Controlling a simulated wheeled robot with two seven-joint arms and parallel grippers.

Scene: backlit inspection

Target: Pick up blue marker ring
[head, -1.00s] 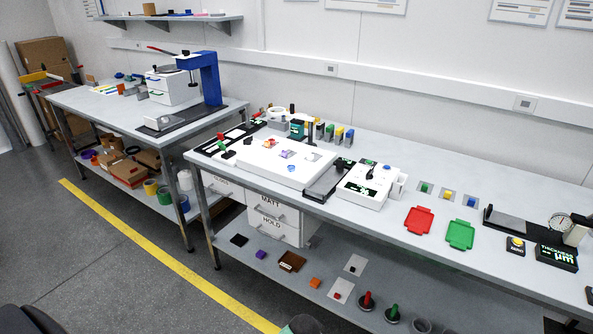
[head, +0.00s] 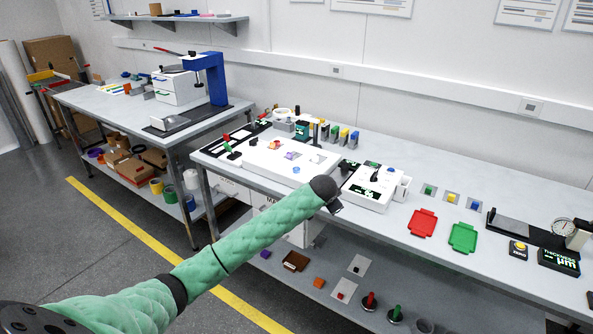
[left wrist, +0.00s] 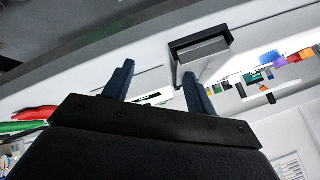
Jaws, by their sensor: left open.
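The blue marker ring (head: 296,170) is a small blue spot on the white light box (head: 262,166) on the right-hand bench, near the box's front edge. My left arm, in a green padded sleeve, reaches across the head view. Its gripper (head: 335,206) is over the bench's front edge, right of the ring and apart from it, mostly hidden behind the wrist. In the left wrist view, the gripper (left wrist: 158,69) shows two dark fingers spread apart with nothing between them. My right gripper is not in view.
Colored sample chips lie on the light box. A white meter (head: 371,188) stands right of it, then a red tray (head: 423,223) and a green tray (head: 462,238). Colored blocks (head: 344,136) stand behind. A lower shelf under the bench holds small items.

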